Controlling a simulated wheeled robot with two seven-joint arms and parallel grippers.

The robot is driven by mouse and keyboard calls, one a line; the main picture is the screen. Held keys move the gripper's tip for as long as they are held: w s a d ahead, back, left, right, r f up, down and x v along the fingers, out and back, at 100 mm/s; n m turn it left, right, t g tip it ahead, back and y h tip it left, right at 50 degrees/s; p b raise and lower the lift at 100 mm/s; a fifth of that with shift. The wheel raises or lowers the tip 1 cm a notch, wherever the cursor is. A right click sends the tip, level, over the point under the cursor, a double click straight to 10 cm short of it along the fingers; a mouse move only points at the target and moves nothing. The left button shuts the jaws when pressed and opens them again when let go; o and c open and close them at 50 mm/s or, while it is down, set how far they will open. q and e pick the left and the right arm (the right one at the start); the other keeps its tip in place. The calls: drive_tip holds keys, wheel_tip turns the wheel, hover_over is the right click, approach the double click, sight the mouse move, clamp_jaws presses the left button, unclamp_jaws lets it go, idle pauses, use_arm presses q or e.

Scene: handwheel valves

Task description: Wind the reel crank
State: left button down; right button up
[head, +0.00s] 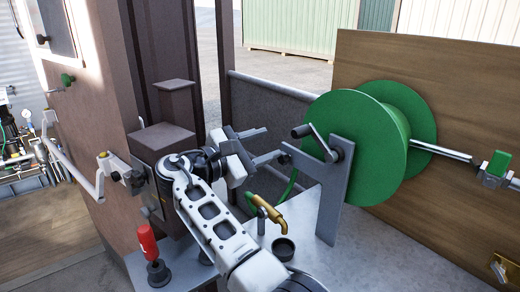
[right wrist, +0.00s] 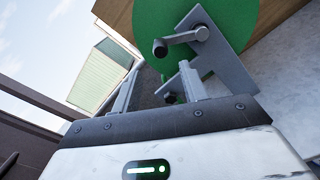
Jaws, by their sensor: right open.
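The green reel (head: 365,140) is mounted on a grey bracket (head: 333,195) at the right of the head view. Its crank arm (head: 321,143) runs from the hub up and left to a dark handle (head: 301,131). My right gripper (head: 276,144) is open and empty, just left of the handle and apart from it. In the right wrist view, the crank handle (right wrist: 160,47) shows beyond and between the open fingers (right wrist: 158,70), and the crank arm (right wrist: 185,37) leads right to the bracket. My left gripper is not in view.
A brass tap (head: 268,211) and a dark cup (head: 283,248) stand on the grey bench (head: 365,255) below the gripper. A red-handled lever (head: 148,243) stands at front left. A wooden board (head: 455,110) is behind the reel. A brown post (head: 100,120) rises at left.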

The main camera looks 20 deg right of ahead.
sight(294, 135)
drive_tip(key=b+x, duration=0.2)
drive_tip(key=x, duration=0.7)
drive_tip(key=shift+f, duration=0.1)
use_arm(q)
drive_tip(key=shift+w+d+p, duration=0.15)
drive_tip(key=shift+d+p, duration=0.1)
drive_tip(key=shift+p, duration=0.15)
use_arm(e)
drive_tip(key=shift+w+d, duration=0.1)
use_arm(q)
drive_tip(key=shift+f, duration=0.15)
use_arm(e)
drive_tip(key=c, duration=0.8)
